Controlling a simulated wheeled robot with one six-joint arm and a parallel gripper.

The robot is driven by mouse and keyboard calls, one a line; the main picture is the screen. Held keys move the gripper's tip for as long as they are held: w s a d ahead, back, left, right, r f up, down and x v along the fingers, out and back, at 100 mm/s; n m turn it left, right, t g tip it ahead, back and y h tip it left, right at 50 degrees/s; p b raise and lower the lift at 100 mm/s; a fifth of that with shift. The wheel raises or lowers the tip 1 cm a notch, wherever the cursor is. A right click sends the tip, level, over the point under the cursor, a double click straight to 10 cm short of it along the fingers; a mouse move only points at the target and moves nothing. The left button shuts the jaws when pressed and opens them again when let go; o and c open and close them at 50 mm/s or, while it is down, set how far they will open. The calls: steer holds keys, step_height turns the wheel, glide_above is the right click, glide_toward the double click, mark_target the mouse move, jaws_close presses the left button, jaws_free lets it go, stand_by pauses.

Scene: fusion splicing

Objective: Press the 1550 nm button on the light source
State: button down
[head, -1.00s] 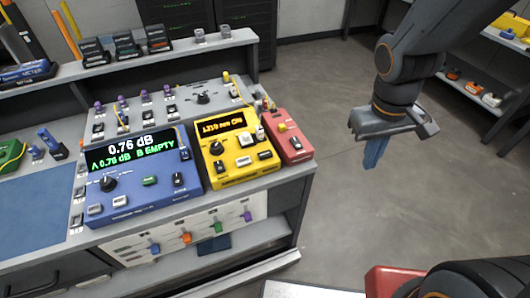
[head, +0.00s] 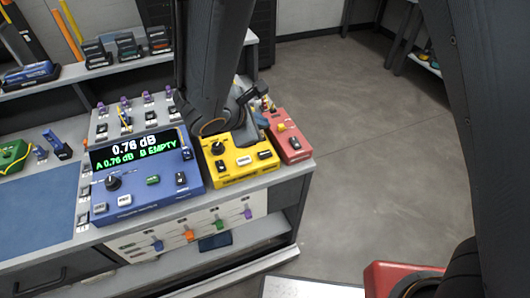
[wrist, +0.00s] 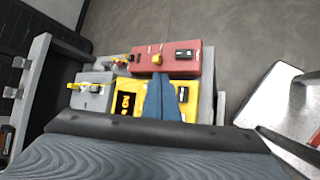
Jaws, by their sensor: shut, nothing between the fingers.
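The yellow light source (head: 235,171) stands on the bench between the blue meter and the red box. In the head view my arm covers its display and upper part; its lower buttons still show. In the wrist view the yellow light source (wrist: 127,101) lies under my gripper, with part of its orange display showing. My gripper (wrist: 160,80) is shut and empty, its blue fingertips over the light source's face. I cannot tell whether the tips touch it. The 1550 nm label cannot be read in either view.
The blue meter (head: 150,190) reads 0.76 dB and stands close on the left. The red box (head: 288,139) stands close on the right. A grey panel with switches (head: 118,122) is behind the meter.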

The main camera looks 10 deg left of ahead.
steer(key=shift+f, duration=0.1)
steer(key=b, duration=0.4)
glide_above(262, 156)
step_height(262, 156, down, 7)
steer(key=shift+r, duration=0.15)
steer(key=shift+f+b, duration=0.95)
steer(key=shift+b, duration=0.15)
steer(key=shift+f, duration=0.1)
stand_by(1.1)
steer(key=shift+f+b, duration=0.35)
steer(key=shift+b, duration=0.25)
steer(key=shift+f+b, duration=0.45)
stand_by(0.5)
steer(key=shift+r, duration=0.15)
stand_by(0.3)
steer(key=shift+r+p, duration=0.55)
steer(key=shift+r, duration=0.2)
